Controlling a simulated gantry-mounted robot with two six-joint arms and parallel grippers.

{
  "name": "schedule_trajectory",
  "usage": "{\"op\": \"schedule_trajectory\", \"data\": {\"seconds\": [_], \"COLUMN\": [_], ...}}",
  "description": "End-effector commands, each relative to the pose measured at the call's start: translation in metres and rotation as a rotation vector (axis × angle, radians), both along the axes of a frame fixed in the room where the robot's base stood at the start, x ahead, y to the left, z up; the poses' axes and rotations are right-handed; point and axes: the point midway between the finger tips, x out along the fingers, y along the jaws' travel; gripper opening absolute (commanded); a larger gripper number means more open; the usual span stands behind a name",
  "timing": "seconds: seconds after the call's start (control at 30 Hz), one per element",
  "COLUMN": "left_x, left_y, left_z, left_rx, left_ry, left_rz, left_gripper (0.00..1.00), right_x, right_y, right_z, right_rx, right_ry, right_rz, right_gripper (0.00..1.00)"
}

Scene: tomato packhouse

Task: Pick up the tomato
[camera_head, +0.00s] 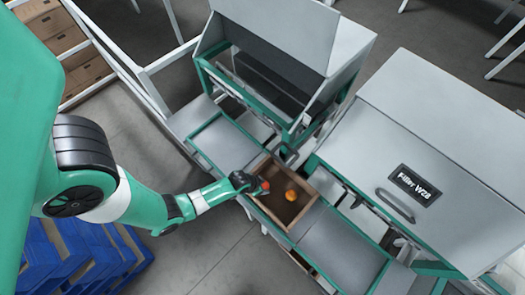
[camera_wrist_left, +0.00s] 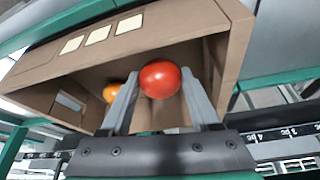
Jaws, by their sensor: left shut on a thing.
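A red tomato (camera_wrist_left: 160,79) sits between the two fingers of my left gripper (camera_head: 261,186) in the left wrist view. The gripper is shut on it. In the head view the red tomato (camera_head: 265,186) is a small red patch at the fingertips, partly hidden by the gripper. The gripper is at the left side of an open brown box (camera_head: 268,222). A second, orange tomato (camera_head: 291,194) is inside the box, apart from the gripper. It also shows behind the left finger in the left wrist view (camera_wrist_left: 110,93). My right gripper is not in view.
The box stands on a grey conveyor (camera_head: 340,245) with green edges. A grey machine with a raised lid (camera_head: 285,30) stands behind it, and a machine labelled Filler W28 (camera_head: 415,185) at the right. Blue pallets (camera_head: 85,255) lie on the floor at lower left.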

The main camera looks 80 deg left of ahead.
Motion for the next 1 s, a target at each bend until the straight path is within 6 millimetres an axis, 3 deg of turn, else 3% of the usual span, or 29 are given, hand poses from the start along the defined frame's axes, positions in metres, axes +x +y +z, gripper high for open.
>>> {"op": "schedule_trajectory", "data": {"seconds": [0.03, 0.2, 0.4, 0.7, 1.0], "left_x": [-0.01, -0.031, -0.067, -0.089, -0.089], "left_y": [-0.01, -0.033, -0.071, -0.095, -0.099], "left_z": [0.019, 0.055, 0.077, 0.09, 0.09], "left_rx": [-0.002, -0.002, -0.001, -0.001, -0.002], "left_ry": [0.003, 0.004, 0.006, 0.005, 0.003], "left_rz": [-0.006, -0.008, -0.017, -0.007, -0.007], "left_gripper": [0.36, 0.36, 0.36, 0.36, 0.36], "right_x": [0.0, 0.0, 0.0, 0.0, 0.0], "right_y": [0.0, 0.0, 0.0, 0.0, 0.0], "right_z": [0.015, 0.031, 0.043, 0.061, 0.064], "right_rx": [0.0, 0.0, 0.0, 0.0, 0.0], "right_ry": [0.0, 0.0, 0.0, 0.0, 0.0], "right_rz": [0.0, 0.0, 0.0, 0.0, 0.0], "right_gripper": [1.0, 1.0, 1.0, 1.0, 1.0]}}
